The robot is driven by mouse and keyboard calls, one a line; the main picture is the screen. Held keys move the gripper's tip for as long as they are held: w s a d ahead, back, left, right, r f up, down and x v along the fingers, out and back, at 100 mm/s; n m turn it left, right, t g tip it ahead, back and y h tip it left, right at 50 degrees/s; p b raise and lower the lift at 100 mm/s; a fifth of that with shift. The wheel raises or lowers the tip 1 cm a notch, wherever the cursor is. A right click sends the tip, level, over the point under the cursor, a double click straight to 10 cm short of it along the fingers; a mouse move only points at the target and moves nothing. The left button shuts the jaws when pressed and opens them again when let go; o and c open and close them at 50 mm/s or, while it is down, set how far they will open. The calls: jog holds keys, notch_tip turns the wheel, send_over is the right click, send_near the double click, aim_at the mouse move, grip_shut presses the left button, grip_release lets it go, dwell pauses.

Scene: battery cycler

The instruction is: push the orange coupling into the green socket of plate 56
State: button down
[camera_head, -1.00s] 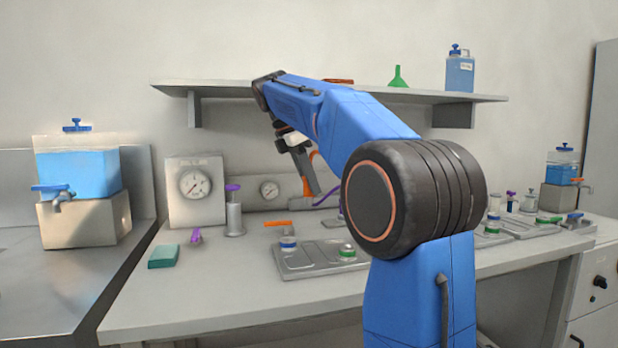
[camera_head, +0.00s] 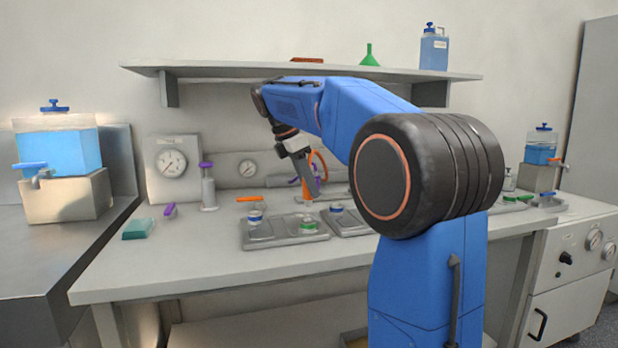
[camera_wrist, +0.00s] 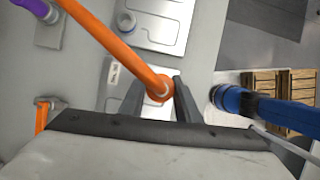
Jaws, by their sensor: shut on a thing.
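My gripper (camera_head: 313,190) is shut on the orange coupling (camera_wrist: 160,89), which sits between the two fingers in the wrist view at the end of a thick orange hose (camera_wrist: 118,48). In the head view the gripper hangs above the bench, behind the nearer plate (camera_head: 285,238). That plate carries a blue-ringed socket (camera_head: 255,217) and a green-ringed socket (camera_head: 308,225). A second plate (camera_head: 350,228) beside it shows a blue-ringed socket (camera_head: 336,208); my arm hides its right part. The plate numbers are not legible. The coupling is apart from the visible green socket.
An orange-handled valve (camera_head: 250,199), a purple-topped cylinder (camera_head: 208,190) and a gauge box (camera_head: 172,168) stand to the left. A teal block (camera_head: 138,229) lies near the bench's left edge. A shelf (camera_head: 220,70) runs above. The front of the bench is clear.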

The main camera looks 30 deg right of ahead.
aim_at(307, 198)
jog(key=shift+f, duration=1.4)
jog(key=shift+f, duration=1)
jog(key=shift+f, duration=0.2)
jog(key=shift+f, duration=0.55)
dwell(0.5)
jog(key=c, duration=1.2)
grip_release()
jog(key=shift+o, duration=0.4)
jog(key=shift+o, duration=1.4)
